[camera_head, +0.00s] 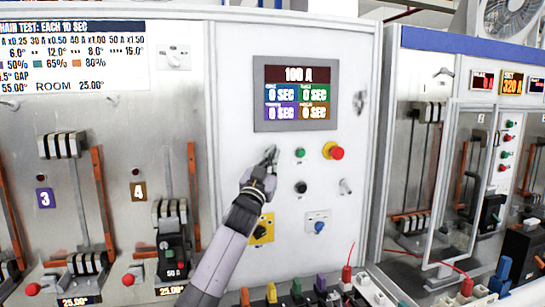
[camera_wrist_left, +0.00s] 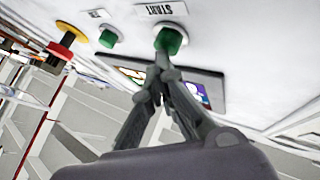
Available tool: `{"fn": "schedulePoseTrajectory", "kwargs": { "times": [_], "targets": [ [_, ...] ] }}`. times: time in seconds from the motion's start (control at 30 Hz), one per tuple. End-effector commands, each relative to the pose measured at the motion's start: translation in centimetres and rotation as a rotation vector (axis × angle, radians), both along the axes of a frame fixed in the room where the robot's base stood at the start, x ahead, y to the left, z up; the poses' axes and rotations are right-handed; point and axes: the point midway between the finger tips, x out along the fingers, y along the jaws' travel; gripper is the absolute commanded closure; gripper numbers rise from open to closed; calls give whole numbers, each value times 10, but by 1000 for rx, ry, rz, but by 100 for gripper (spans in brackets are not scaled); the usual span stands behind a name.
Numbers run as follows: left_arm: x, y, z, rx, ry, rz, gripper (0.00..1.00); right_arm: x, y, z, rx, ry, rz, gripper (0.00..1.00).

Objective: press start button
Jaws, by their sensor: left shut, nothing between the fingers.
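The start button is a green round button (camera_wrist_left: 171,40) beside an upside-down START label (camera_wrist_left: 160,10) in the left wrist view. My left gripper (camera_head: 269,157) is shut and empty, its fingertips pointing at the white panel below the screen. In the left wrist view the closed fingertips (camera_wrist_left: 163,62) are right at the start button and overlap its edge; I cannot tell whether they touch or press it. In the head view the gripper mostly hides this button. My right gripper is not in view.
A second green button (camera_head: 300,153) and a red emergency stop (camera_head: 336,153) on yellow sit to the right. Below are a black knob (camera_head: 300,187) and a yellow switch (camera_head: 262,230). The screen (camera_head: 297,93) reads 100 A. Several coloured plugs line the bottom edge.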

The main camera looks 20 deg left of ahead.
Motion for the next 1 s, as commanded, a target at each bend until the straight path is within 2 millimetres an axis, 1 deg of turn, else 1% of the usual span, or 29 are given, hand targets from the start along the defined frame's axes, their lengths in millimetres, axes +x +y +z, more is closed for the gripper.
{"fn": "schedulePoseTrajectory", "kwargs": {
  "times": [0.7,1.0],
  "targets": [
    [5,4,0,0,2,2,100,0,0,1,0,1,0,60],
    [-7,-4,-1,-1,1,1,100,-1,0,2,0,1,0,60]
  ]
}}
